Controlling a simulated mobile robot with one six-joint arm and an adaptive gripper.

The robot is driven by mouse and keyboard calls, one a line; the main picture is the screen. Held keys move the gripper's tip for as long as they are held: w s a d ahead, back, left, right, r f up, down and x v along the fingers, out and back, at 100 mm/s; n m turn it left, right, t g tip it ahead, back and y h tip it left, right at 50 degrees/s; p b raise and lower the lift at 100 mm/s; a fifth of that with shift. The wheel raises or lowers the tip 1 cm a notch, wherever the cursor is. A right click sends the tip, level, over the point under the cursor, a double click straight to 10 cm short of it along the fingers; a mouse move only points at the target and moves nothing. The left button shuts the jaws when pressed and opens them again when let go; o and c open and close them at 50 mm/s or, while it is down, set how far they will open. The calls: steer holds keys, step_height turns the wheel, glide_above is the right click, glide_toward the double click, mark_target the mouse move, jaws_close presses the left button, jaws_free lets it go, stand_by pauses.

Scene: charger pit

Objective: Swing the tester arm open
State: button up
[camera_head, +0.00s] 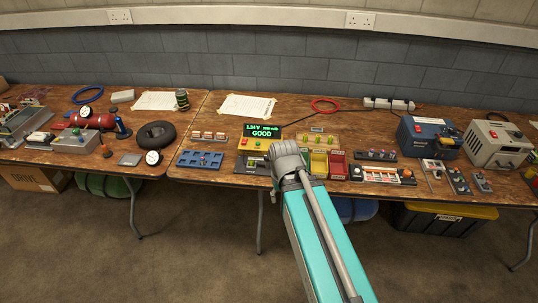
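A yellow tester (246,144) with a green-lit display (262,130) reading "GOOD" stands on the right-hand wooden table. Red and green buttons show on its front. A low dark fixture (254,168) lies in front of it, partly covered by my arm. I cannot make out the tester arm or tell whether it is open or closed. My teal arm reaches up from the bottom of the picture, and its grey wrist is just in front of and right of the tester. My gripper's fingers are hidden behind the wrist, so their state and any contact do not show.
Yellow and red bins (337,165) stand right of my wrist. A blue tray (200,159) lies to the left. A blue power unit (428,137) and a cream one (496,144) stand farther right. A paper sheet (247,106) lies behind the tester.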

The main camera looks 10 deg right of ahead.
steer(key=shift+o, duration=0.3)
steer(key=shift+d, duration=0.2)
steer(key=shift+o, duration=1)
steer(key=shift+w, duration=0.1)
steer(key=shift+o, duration=0.4)
steer(key=shift+w, duration=0.2)
step_height(320, 180, up, 5)
steer(key=n+p, duration=0.5)
steer(key=n, duration=0.2)
glide_above(267, 155)
steer(key=shift+f, duration=0.2)
step_height(267, 155, down, 14)
steer(key=b, duration=1.4)
steer(key=shift+r, duration=0.25)
steer(key=shift+c, duration=0.2)
